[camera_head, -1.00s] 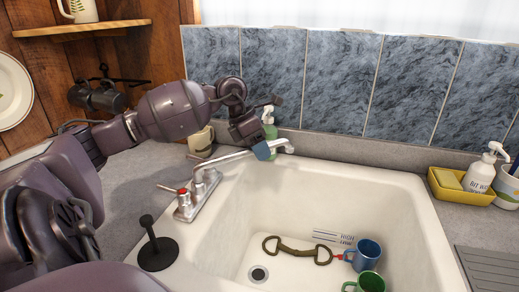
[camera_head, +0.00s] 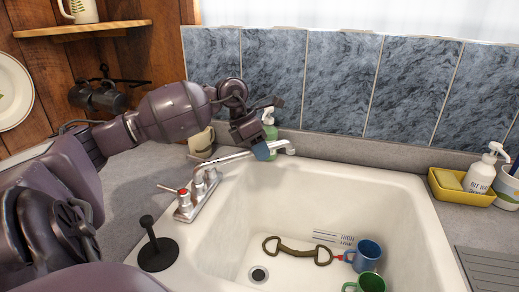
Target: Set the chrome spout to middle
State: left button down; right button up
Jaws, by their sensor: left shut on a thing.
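The chrome spout (camera_head: 234,156) runs from the tap body (camera_head: 196,192) on the sink's left rim up and right, its tip over the far part of the white sink (camera_head: 400,190). My left gripper (camera_head: 262,151) is at the spout's outer half, shut on it, with its bluish fingertip against the chrome. The far finger is hidden. My right gripper is not in view.
A bit (camera_head: 296,250), a blue mug (camera_head: 366,254) and a green mug (camera_head: 370,283) lie in the sink. A black plunger-like thing (camera_head: 157,252) stands at left. A green bottle (camera_head: 270,125) and a mug (camera_head: 201,140) stand behind; a yellow caddy (camera_head: 462,188) is at right.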

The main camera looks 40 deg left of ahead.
pick_arm(q)
jog(key=s+d+m+g+h, duration=0.1)
jog(key=s+d+m+g, duration=0.1)
jog(key=s+d+m, duration=0.4)
jog(key=shift+s+d+m+g, duration=0.25)
jog(key=shift+m+g, duration=0.05)
dwell(0.3)
jog(key=c, duration=1)
grip_release()
jog(key=v, duration=1)
jog(key=shift+a+r+p, duration=0.2)
jog(key=shift+r+p, duration=0.15)
jog(key=shift+p, duration=0.05)
